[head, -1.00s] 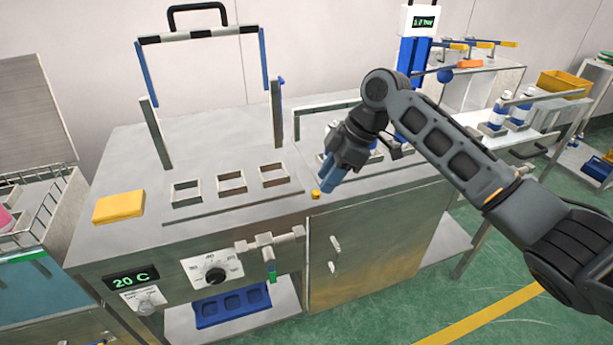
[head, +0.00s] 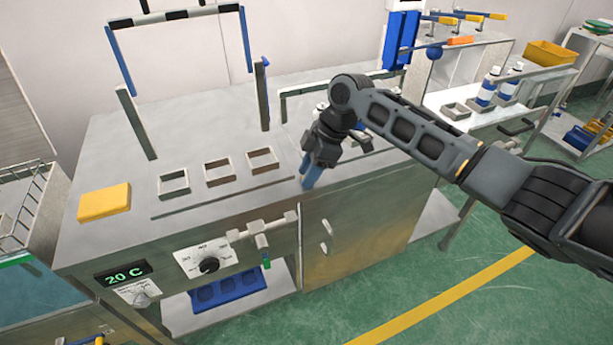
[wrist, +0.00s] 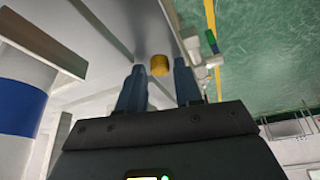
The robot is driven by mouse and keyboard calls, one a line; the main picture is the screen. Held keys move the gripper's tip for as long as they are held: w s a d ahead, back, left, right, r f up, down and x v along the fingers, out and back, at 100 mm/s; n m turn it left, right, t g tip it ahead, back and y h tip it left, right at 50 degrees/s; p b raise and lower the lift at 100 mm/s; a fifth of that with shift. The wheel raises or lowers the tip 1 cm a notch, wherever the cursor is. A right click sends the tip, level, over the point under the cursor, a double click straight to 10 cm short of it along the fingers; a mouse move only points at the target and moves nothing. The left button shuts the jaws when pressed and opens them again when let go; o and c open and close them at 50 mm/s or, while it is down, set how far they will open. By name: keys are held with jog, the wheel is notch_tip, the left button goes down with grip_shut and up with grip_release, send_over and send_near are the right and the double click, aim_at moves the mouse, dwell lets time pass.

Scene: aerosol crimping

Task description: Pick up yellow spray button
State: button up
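The yellow spray button (wrist: 159,65) is a small round ridged piece, seen in the wrist view between the tips of my gripper's two blue fingers. It sits near the front edge of the metal bench top (head: 235,215). My gripper (wrist: 158,72) is open, with a gap visible on both sides of the button. In the head view my gripper (head: 308,184) points down at the bench near its front edge, and its fingers and wrist hide the button there.
Three square metal frames (head: 219,171) stand on the bench left of my gripper. A yellow block (head: 104,202) lies at the far left. A white bottle with a blue band (wrist: 18,105) is close at the left in the wrist view. A valve (head: 263,238) juts from the bench front.

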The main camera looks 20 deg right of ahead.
grip_shut()
jog(key=shift+r, duration=0.1)
dwell(0.4)
